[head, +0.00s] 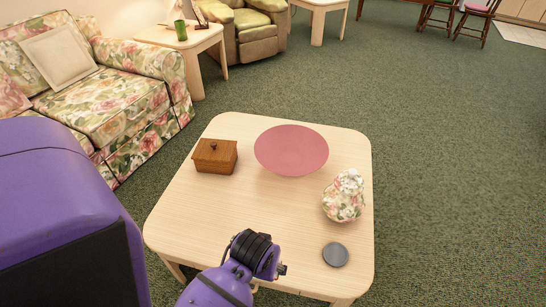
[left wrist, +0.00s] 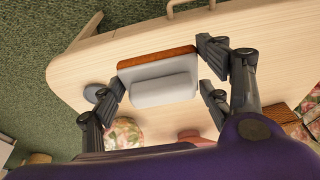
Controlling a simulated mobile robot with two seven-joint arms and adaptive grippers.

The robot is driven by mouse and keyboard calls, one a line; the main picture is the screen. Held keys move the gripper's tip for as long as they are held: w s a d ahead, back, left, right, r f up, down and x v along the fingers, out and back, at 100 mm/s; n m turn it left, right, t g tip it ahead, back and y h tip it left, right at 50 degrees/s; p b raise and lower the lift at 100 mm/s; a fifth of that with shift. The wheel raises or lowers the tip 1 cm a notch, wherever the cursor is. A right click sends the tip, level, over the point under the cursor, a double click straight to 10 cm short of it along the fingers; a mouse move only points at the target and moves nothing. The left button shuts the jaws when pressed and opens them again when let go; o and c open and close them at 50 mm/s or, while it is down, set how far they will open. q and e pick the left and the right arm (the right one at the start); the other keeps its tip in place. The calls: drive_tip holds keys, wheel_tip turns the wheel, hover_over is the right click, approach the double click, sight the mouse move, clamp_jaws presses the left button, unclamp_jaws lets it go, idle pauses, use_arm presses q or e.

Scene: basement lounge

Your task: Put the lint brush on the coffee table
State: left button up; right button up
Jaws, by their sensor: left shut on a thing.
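The lint brush (left wrist: 160,82) shows in the left wrist view, with a pale grey pad and a reddish-brown wooden edge. My left gripper (left wrist: 162,88) has a finger at each end of it and is shut on it. In the head view my left gripper (head: 257,255) is over the front part of the coffee table (head: 215,205), and I cannot make out the brush there. The brush is over the pale wooden tabletop; whether it touches the top is unclear. My right gripper is not in view.
The table's middle and left front are bare. A floral sofa (head: 110,105) stands at the left.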

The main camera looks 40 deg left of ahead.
use_arm(q)
drive_tip(key=shift+s+a+f, duration=0.2)
drive_tip(key=shift+a+f, duration=0.05)
drive_tip(key=shift+f, duration=0.1)
drive_tip(key=w+a+f+b, duration=0.1)
drive_tip(key=w+f, duration=0.2)
drive_tip(key=w+a+f+b, duration=0.1)
drive_tip(key=w+a+f, duration=0.1)
drive_tip(key=w, duration=0.2)
drive_tip(key=w+a+f+b, duration=0.1)
drive_tip(key=w+a+f, duration=0.1)
drive_tip(key=w+f, duration=0.1)
drive_tip(key=shift+w+a+f+b, duration=0.15)
drive_tip(key=shift+w+f+b, duration=0.2)
drive_tip(key=shift+w, duration=0.25)
drive_tip(key=shift+w+a+f, duration=0.3)
drive_tip(key=shift+w+f, duration=0.25)
drive_tip(key=shift+f, duration=0.1)
wheel_tip(320, 180, down, 3)
drive_tip(key=shift+s+r+b, duration=0.1)
drive_tip(key=shift+r+b, duration=0.1)
drive_tip(key=shift+b, duration=0.5)
drive_tip(key=shift+f, duration=0.15)
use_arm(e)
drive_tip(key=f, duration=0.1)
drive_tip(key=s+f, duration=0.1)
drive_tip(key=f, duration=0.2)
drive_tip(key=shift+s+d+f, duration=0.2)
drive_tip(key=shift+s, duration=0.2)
